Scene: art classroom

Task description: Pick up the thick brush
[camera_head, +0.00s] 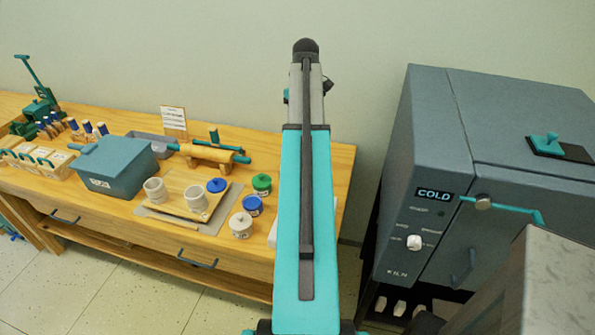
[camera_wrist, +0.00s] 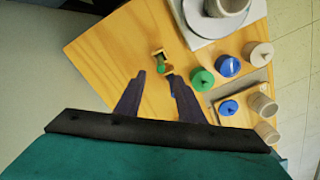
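I cannot pick out a thick brush for certain in either view. In the wrist view, a small wood-and-green item (camera_wrist: 160,60) lies on the wooden table just beyond my fingertips; it is too small to name. My gripper (camera_wrist: 155,75) is open, its two dark fingers apart over the table, with nothing seen held between them. In the head view my raised arm hides the gripper and the table's right end. A thin pale stick (camera_head: 172,219) lies along the front of a board there; I cannot tell whether it is a brush.
Jars with green (camera_head: 262,184), blue (camera_head: 252,205) and white (camera_head: 241,224) lids stand near the table's right part. Two pale cups (camera_head: 196,198) stand on a board. A rolling pin (camera_head: 208,154) and a blue-grey bin (camera_head: 115,166) are farther left. A kiln (camera_head: 480,170) stands right.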

